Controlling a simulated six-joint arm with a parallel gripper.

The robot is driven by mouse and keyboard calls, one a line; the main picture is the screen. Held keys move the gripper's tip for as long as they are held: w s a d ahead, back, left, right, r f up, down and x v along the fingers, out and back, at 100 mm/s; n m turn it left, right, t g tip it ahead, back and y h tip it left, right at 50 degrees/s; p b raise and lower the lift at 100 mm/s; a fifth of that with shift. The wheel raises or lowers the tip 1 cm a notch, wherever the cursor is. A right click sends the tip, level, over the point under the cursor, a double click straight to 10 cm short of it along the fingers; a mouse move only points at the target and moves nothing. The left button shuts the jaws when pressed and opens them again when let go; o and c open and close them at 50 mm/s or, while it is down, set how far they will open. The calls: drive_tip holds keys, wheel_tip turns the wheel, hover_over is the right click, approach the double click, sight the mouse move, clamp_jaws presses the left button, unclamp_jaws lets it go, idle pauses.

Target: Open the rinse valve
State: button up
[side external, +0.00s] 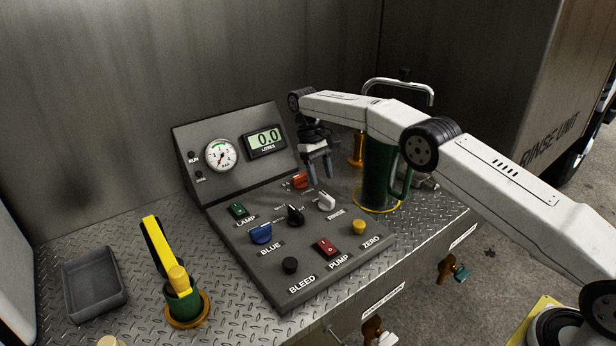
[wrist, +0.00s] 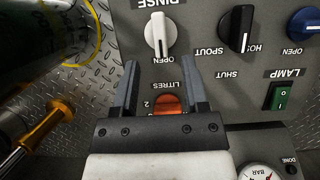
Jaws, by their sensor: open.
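The rinse valve is a white knob (side external: 327,201) on the sloping grey control panel (side external: 262,272). In the wrist view the white knob (wrist: 158,34) shows upside down, with the RINSE label above it and an OPEN mark below it. Its grip lies along the picture's vertical. My gripper (side external: 321,177) hangs above the panel, just behind the white knob. In the wrist view my gripper (wrist: 161,68) has its fingers apart with nothing held. The white knob is beyond the fingertips, and an orange knob (wrist: 167,103) shows between the fingers.
A black selector (side external: 295,215), blue knob (side external: 261,233), red pump switch (side external: 326,248) and yellow button (side external: 358,227) share the panel. A green cylinder (side external: 378,175) stands right of my gripper. A yellow-handled lever (side external: 162,250) and grey tray (side external: 92,283) are at the left.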

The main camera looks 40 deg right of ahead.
sight(325, 195)
drive_tip(key=shift+v, duration=0.95)
drive_tip(key=shift+w+r, duration=0.1)
drive_tip(key=shift+r, duration=0.25)
drive_tip(key=shift+s+r+t, duration=0.5)
drive_tip(key=shift+s+t, duration=0.05)
drive_tip(key=shift+t, duration=0.25)
drive_tip(key=shift+s+r+t, duration=0.25)
drive_tip(key=shift+s+t, duration=0.15)
drive_tip(key=shift+s, duration=0.55)
drive_tip(key=s+f+t, duration=0.3)
drive_tip(key=s+t, duration=0.1)
drive_tip(key=s, duration=2.4)
drive_tip(key=shift+s+t, duration=0.25)
drive_tip(key=shift+t, duration=0.05)
drive_tip(key=shift+f, duration=0.15)
